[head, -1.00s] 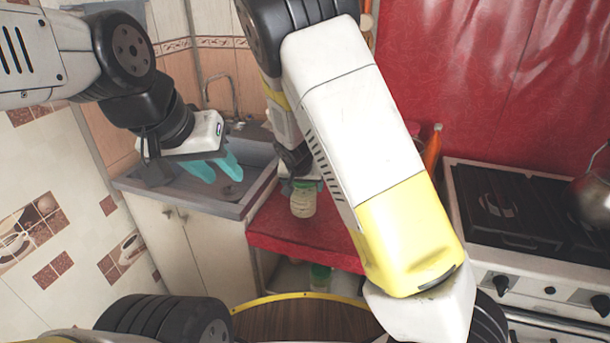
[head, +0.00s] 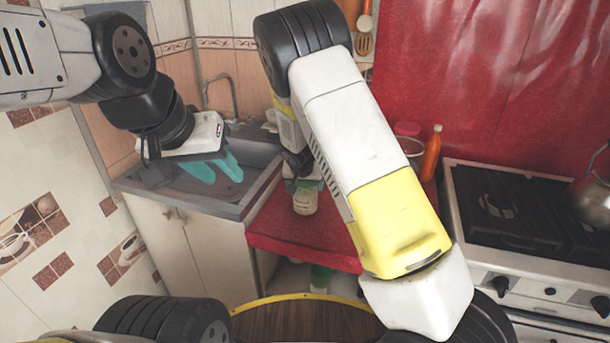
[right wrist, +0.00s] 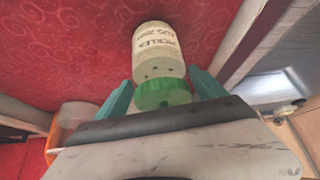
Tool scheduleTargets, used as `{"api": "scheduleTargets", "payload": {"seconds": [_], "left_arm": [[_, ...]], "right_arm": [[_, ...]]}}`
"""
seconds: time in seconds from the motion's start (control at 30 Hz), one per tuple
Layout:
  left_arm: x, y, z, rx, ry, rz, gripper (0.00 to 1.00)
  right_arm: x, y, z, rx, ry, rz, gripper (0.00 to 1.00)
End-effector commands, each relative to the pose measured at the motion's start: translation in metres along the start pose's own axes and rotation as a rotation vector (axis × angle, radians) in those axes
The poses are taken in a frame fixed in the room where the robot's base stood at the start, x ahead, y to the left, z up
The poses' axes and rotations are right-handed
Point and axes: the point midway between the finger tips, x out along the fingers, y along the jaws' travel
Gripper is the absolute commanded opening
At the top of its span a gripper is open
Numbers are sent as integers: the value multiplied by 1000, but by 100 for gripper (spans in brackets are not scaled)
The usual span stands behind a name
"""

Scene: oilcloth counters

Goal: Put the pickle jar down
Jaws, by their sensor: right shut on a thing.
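The pickle jar (head: 305,201), pale with a label and a green lid, is over the front left part of the red counter (head: 285,240). In the right wrist view the jar (right wrist: 158,50) lies between the two teal fingers of my right gripper (right wrist: 163,90), which is shut on it near the green lid. Whether its base touches the red cloth I cannot tell. My right arm hides part of the counter behind it. My left gripper (head: 213,168) is over the sink, its teal fingers apart and empty.
An orange bottle (head: 431,153) and a red-lidded container (head: 407,130) stand at the back of the counter. The stove (head: 530,225) with a kettle is on the right, the sink (head: 245,190) on the left. A green item (head: 320,277) sits on a shelf below.

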Motion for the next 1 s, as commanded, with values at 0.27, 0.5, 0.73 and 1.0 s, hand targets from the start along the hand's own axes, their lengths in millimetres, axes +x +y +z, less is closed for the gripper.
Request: {"api": "scheduleTargets", "payload": {"seconds": [0.27, 0.5, 0.73, 1.0], "left_arm": [[0, 0, 0, 0, 0, 0, 36], [0, 0, 0, 0, 0, 0, 36], [0, 0, 0, 0, 0, 0, 36], [0, 0, 0, 0, 0, 0, 36]], "right_arm": [[2, 0, 2, 0, 0, 0, 100], [1, 0, 1, 0, 0, 0, 100], [-24, -1, -1, 0, 2, -3, 100], [-83, -2, -1, 0, 3, -4, 100]]}}
